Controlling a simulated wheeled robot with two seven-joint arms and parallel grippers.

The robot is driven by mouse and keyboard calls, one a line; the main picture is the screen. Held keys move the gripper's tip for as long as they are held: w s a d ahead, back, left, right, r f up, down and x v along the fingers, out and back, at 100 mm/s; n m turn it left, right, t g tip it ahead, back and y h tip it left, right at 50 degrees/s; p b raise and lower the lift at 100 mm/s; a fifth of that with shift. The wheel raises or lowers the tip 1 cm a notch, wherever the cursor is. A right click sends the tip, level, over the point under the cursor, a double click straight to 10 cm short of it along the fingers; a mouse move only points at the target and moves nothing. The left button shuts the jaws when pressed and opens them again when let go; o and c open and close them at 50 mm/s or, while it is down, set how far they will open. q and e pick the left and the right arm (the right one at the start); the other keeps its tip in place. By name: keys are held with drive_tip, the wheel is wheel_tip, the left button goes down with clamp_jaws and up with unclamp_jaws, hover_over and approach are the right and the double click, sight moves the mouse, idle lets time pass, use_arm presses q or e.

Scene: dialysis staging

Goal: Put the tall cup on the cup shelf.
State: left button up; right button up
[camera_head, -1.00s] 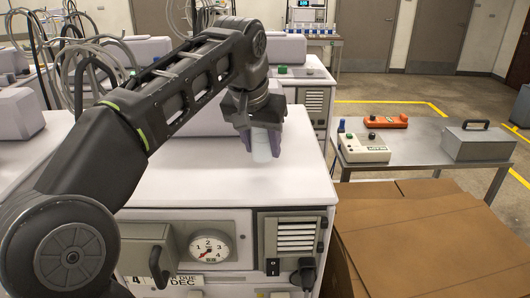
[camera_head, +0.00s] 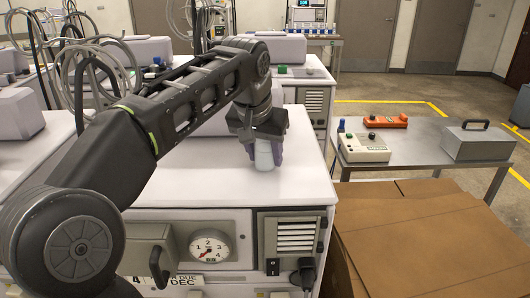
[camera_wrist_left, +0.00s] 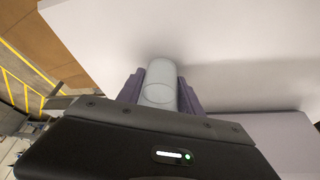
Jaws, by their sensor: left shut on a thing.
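The tall cup (camera_head: 264,157) is a pale, whitish cylinder. My left gripper (camera_head: 264,150) is shut on it above the white top of the nearest machine (camera_head: 190,180). In the left wrist view the cup (camera_wrist_left: 160,82) sits between the two purple fingers of the gripper (camera_wrist_left: 162,90). The cup looks upright and its lower end is close to the machine top; I cannot tell whether it touches. My right gripper is not in view. I cannot make out which surface is the cup shelf.
A metal table (camera_head: 410,153) at the right holds a beige control box (camera_head: 363,148), an orange device (camera_head: 386,121) and a grey case (camera_head: 478,142). Cardboard boxes (camera_head: 430,235) stand below it. More white machines with hoses stand behind. The machine top left of the cup is clear.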

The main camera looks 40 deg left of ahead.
use_arm(q)
drive_tip(key=shift+f, duration=0.2)
drive_tip(key=o, duration=1.4)
drive_tip(key=shift+c, duration=0.2)
drive_tip(key=shift+s+r, duration=0.1)
drive_tip(key=shift+r, duration=0.25)
drive_tip(key=p+v, duration=0.3)
drive_tip(key=v, duration=0.4)
drive_tip(key=shift+a+p, duration=0.2)
drive_tip(key=shift+p, duration=0.15)
drive_tip(key=shift+s, duration=0.1)
